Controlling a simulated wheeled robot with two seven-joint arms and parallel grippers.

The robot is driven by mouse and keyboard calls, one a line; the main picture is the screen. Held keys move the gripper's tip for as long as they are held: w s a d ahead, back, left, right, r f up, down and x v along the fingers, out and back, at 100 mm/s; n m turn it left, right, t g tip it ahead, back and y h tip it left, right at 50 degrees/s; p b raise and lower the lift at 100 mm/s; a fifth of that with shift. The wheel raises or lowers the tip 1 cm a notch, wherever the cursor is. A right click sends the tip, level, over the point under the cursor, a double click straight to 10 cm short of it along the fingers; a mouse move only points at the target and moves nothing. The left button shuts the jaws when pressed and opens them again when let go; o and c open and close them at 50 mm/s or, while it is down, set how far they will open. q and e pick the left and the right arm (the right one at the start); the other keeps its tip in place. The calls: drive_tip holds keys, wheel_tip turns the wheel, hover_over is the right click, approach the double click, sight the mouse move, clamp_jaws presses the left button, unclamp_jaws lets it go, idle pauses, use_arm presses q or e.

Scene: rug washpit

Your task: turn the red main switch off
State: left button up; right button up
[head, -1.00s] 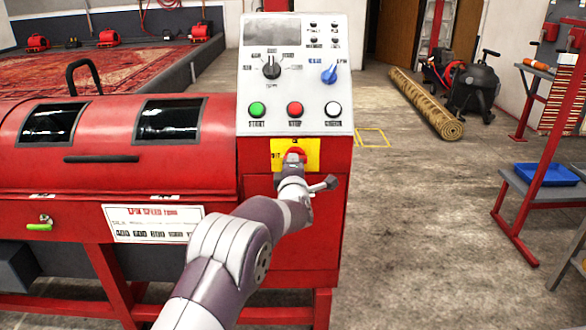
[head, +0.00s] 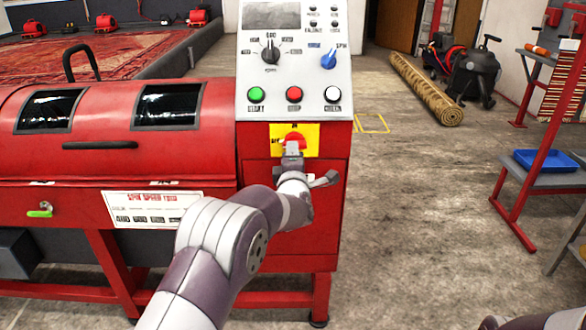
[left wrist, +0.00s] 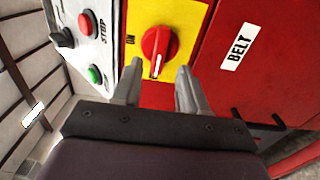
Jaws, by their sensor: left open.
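The red main switch (head: 295,139) is a round knob on a yellow plate (head: 312,134) below the buttons of the red machine's panel. In the left wrist view the knob (left wrist: 157,45) shows a white mark pointing toward the bottom of the picture, on the green button's side, not at the ON label. My left gripper (head: 292,150) is in front of the knob. In the left wrist view its two fingers (left wrist: 160,70) are open, one to each side below the knob, with nothing between them. My right gripper is out of view.
A white panel (head: 294,80) with dials and green, red and white buttons is just above the switch. The red drum machine (head: 100,150) fills the left.

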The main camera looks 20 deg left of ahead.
use_arm(q)
drive_tip(key=v, duration=0.9)
drive_tip(key=shift+p, duration=0.4)
